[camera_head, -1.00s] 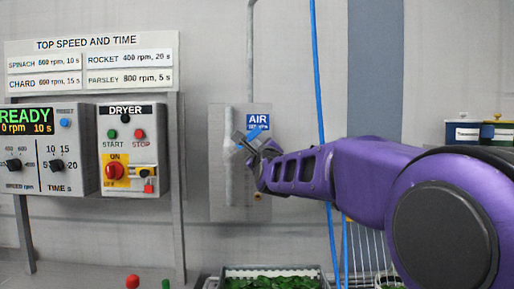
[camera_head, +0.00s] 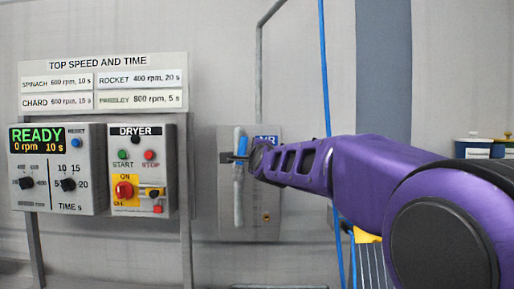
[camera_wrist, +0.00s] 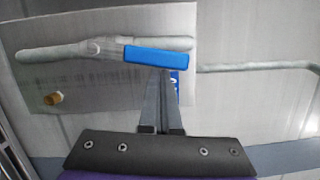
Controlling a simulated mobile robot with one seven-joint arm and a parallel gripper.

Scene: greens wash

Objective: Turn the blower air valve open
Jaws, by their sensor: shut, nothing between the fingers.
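The blue handle (camera_head: 241,141) of the air valve is upright in the head view, in line with the grey pipe (camera_head: 239,205) on its wall plate (camera_head: 262,222). In the wrist view the blue handle (camera_wrist: 160,57) also lies along the pipe (camera_wrist: 60,52). My gripper (camera_head: 236,157) is at the handle; in the wrist view its fingers (camera_wrist: 161,72) are shut together with nothing between them. Their tips are right against or just beside the handle's edge; I cannot tell whether they touch. The blue AIR label (camera_head: 266,138) is partly hidden behind my arm.
The dryer panel (camera_head: 141,170) and the READY display box (camera_head: 57,200) stand to the left, under a speed sign (camera_head: 105,60). A blue hose (camera_head: 325,70) hangs to the right of the plate. A brass fitting (camera_wrist: 53,98) sits on the plate.

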